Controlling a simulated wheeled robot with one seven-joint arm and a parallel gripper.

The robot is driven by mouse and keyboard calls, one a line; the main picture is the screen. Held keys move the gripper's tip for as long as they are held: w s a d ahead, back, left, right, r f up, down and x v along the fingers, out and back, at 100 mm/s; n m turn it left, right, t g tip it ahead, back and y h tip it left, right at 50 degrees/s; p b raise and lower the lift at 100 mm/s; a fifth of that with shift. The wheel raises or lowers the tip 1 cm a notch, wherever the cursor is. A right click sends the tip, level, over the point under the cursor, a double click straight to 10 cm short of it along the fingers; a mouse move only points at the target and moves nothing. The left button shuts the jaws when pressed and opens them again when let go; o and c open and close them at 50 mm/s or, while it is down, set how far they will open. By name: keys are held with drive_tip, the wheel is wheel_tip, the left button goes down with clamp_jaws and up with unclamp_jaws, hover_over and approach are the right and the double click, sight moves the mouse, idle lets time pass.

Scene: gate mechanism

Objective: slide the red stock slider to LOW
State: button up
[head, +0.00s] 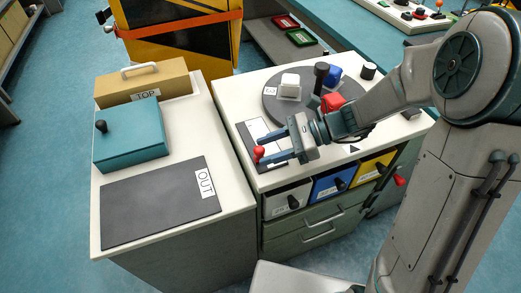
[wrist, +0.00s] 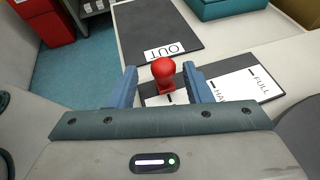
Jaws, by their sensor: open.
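The red stock slider (head: 259,153) is a red knob at the left front edge of the right cabinet top. In the wrist view the red slider (wrist: 163,72) stands between the two blue fingers. Its white scale plate (wrist: 240,88) reads FULL at the far right, with a partly hidden "HA..." mark nearer the knob. No LOW label is readable; part of the plate is hidden by my gripper. My gripper (head: 263,149) is open, its fingers on either side of the knob. In the wrist view my gripper (wrist: 159,73) shows gaps beside the knob.
A grey turntable (head: 270,108) behind my gripper carries a white block (head: 290,85), a blue block (head: 333,74) and a red block (head: 332,102). Left, across a gap, are a black OUT mat (head: 150,208), a teal box (head: 130,140) and a TOP box (head: 140,82).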

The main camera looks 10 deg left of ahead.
drive_tip(key=v, duration=1.1)
drive_tip(key=shift+s+d+r+h, duration=0.1)
drive_tip(key=shift+s+r+h, duration=0.05)
drive_tip(key=shift+s+h, duration=0.15)
drive_tip(key=s+d+r+n+t+h+p, duration=0.4)
drive_tip(key=s+d+n+t+h, duration=0.3)
drive_tip(key=s+d+n+h, duration=0.3)
drive_tip(key=shift+s+d+r+n+t+h, duration=0.3)
drive_tip(key=shift+d+n+h, duration=0.7)
drive_tip(key=shift+d+n, duration=1.05)
drive_tip(key=shift+d+f+m, duration=0.1)
drive_tip(key=shift+d+m, duration=0.05)
drive_tip(key=shift+m, duration=0.1)
idle(0.4)
